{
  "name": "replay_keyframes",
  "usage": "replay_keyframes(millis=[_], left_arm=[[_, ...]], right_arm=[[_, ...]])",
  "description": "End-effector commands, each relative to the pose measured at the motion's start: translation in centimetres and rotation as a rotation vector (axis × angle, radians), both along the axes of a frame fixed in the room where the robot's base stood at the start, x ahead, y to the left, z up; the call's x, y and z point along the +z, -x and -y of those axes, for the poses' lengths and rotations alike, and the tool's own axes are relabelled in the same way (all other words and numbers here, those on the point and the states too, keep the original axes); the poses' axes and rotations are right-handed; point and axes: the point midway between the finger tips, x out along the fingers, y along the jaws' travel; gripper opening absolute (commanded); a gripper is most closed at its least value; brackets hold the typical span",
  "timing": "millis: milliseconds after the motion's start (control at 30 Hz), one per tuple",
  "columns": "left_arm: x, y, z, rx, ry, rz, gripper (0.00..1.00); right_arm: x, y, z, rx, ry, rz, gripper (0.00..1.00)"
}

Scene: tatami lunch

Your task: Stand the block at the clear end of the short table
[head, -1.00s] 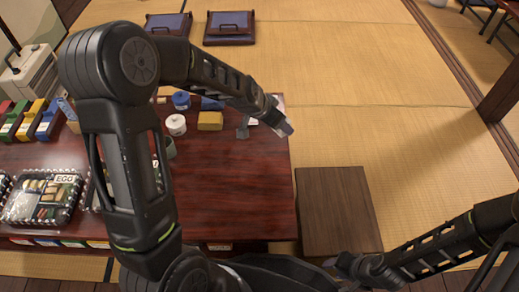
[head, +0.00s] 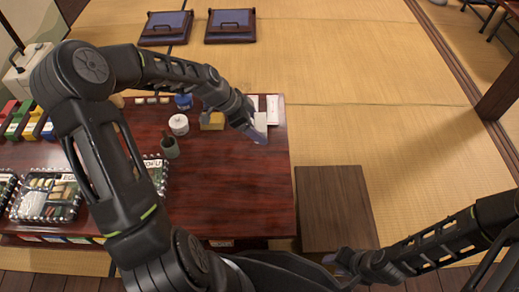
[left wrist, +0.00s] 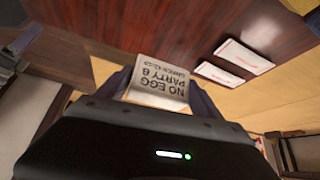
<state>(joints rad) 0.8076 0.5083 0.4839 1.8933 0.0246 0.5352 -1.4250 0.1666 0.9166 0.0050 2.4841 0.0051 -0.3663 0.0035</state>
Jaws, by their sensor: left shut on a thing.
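My left gripper (head: 246,122) is shut on a pale block (head: 261,127) above the right end of the dark red table (head: 230,190). In the left wrist view the block (left wrist: 158,82) sticks out from between the fingers, its face printed "NO EGG PARTY 8" and a smaller line. Whether it touches the tabletop I cannot tell. My right gripper (head: 343,262) is low at the front, by the near edge of the small brown wooden table (head: 335,205); its jaws are too small to read. The brown table's top is bare.
Two white packets (left wrist: 232,60) lie near the red table's right edge. A yellow block (head: 212,121), a white round pot (head: 179,124), a green cup (head: 170,147) and lunch trays (head: 48,197) stand further left. The red table's front right is clear.

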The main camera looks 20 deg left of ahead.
Motion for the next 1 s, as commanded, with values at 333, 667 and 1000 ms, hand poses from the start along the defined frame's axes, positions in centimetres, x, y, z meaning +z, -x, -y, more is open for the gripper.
replay_keyframes(millis=[333, 667, 1000], left_arm=[[-5.7, 0.0, 0.0, 0.000, 0.001, -0.001, 0.36], [-6.0, 0.0, 0.0, 0.001, 0.000, 0.000, 0.36], [-9.7, 0.0, 0.0, 0.001, 0.000, 0.000, 0.36]], right_arm=[[-2.4, -0.4, 0.0, -0.005, 0.002, 0.011, 0.36], [-2.3, -0.4, -0.1, -0.005, 0.002, 0.012, 0.36], [-4.0, -0.6, -0.1, -0.008, 0.003, 0.017, 0.36]])
